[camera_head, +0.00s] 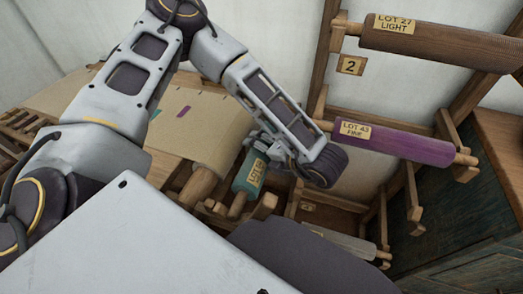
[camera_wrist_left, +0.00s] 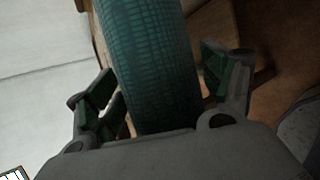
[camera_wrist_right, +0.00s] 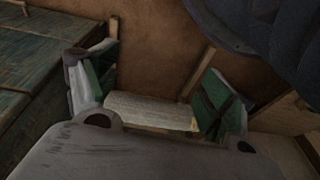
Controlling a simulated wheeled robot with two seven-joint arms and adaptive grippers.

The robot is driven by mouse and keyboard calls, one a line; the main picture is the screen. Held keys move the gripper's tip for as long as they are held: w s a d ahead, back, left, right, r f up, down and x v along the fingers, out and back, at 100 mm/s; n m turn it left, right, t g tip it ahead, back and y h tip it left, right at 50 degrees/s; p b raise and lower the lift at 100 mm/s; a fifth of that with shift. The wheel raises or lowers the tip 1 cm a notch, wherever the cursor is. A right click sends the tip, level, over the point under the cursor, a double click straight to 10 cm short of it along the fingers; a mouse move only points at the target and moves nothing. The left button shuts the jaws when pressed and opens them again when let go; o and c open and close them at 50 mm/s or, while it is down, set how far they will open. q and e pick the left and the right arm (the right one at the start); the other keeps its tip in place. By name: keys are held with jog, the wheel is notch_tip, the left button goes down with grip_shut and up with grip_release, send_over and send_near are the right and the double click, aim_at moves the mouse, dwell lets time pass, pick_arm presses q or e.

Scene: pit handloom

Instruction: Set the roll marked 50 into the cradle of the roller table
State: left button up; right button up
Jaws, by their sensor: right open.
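A teal roll (camera_head: 250,174) with a partly hidden tan label lies tilted on wooden supports at the end of the roller table (camera_head: 200,186). Its number cannot be read in full. In the left wrist view the teal roll (camera_wrist_left: 150,65) runs between the fingers of my left gripper (camera_wrist_left: 158,85). The fingers are spread wide on either side of it. In the head view my left gripper (camera_head: 268,148) is just over the roll and hides part of it. My right gripper (camera_wrist_right: 160,85) is open and empty, facing a pale roll (camera_wrist_right: 150,108) beyond its fingers.
A wooden rack at the right holds a brown roll marked LOT 27 LIGHT (camera_head: 440,43), a purple roll marked LOT 43 FINE (camera_head: 395,144) and a pale roll (camera_head: 345,241) low down. A dark green cabinet (camera_head: 470,225) stands at the right edge.

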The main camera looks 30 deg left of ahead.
pick_arm(q)
jog(key=shift+r, duration=0.1)
pick_arm(e)
jog(key=shift+w+r, duration=0.25)
jog(key=shift+w, duration=0.15)
pick_arm(q)
jog(key=shift+v, duration=0.8)
jog(key=p+v, duration=0.1)
jog(key=v, duration=0.2)
jog(key=shift+d+r, duration=0.1)
jog(key=shift+d, duration=0.05)
jog(key=p+v, duration=0.1)
jog(key=v, duration=0.6)
pick_arm(e)
jog(key=f, duration=0.1)
jog(key=s+f, duration=0.1)
jog(key=f, duration=0.1)
jog(key=shift+s+d, duration=0.2)
jog(key=shift+d, duration=0.15)
jog(key=shift+w, duration=0.15)
pick_arm(q)
jog(key=shift+s+d, duration=0.1)
pick_arm(e)
jog(key=shift+s+f, duration=0.1)
jog(key=shift+s, duration=0.15)
